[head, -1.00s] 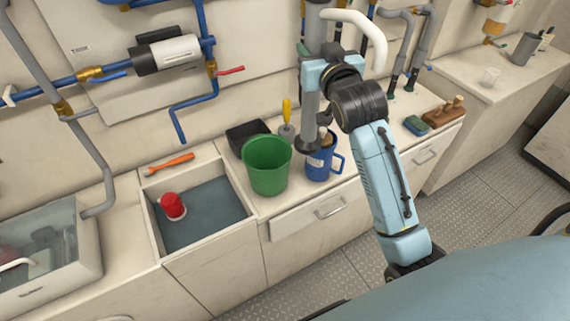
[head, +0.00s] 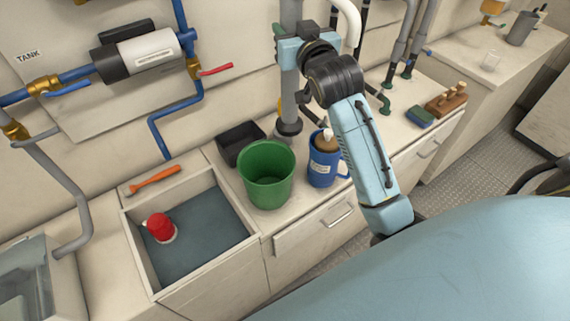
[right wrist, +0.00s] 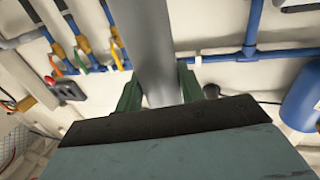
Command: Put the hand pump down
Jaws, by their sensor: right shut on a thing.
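The hand pump (head: 289,75) is a tall grey tube with a wider dark foot and a pale curved spout or hose at its top right. It is upright over the counter, between the black tray and the blue mug, behind the green bucket. I cannot tell whether its foot touches the counter. My right gripper (head: 284,42) is shut on the tube's upper part. In the right wrist view the grey tube (right wrist: 155,50) runs between the green fingers. The pump's top is cut off in the head view. My left gripper is not in view.
Close around the foot are the green bucket (head: 266,180), the blue mug (head: 322,168) with a brush-like thing in it, and the black tray (head: 239,142). A sunken bin (head: 138,238) holds a red-topped object (head: 160,227). Wall pipes (head: 165,130) run behind. Counter right of the mug is partly clear.

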